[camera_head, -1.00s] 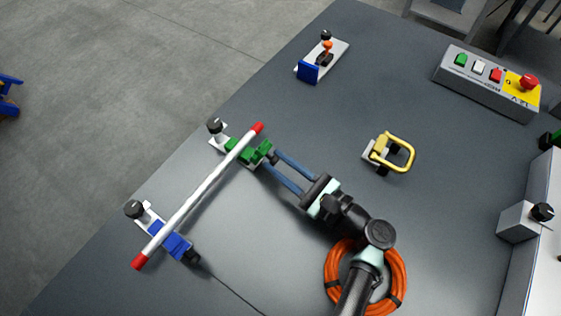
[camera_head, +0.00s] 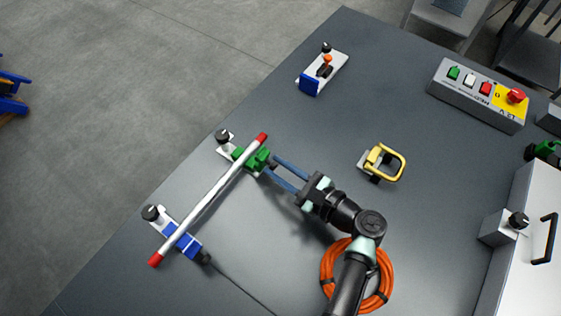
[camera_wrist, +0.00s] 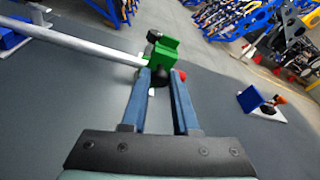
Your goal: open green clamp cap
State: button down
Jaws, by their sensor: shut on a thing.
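The green clamp (camera_head: 240,154) sits on a small white base at the upper end of a white rod (camera_head: 210,195) with red ends. Its green cap (camera_head: 259,160) is on the side facing my gripper; the cap also shows in the wrist view (camera_wrist: 162,60). My gripper (camera_head: 272,168) has its two long blue fingers on either side of the small dark end of the cap and is shut on it. In the wrist view the fingertips (camera_wrist: 164,78) reach the lower part of the green block. The exact contact is partly hidden between the fingers.
A blue clamp (camera_head: 184,241) with a cable holds the rod's lower end. An orange cable coil (camera_head: 327,274) lies under my arm. A yellow handle (camera_head: 385,162) stands to the right, a button box (camera_head: 470,98) at upper right. The table between them is clear.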

dwell(0.3)
jog(key=c, duration=0.7)
grip_release()
jog(key=b+v, duration=0.1)
jog(key=v, duration=1.2)
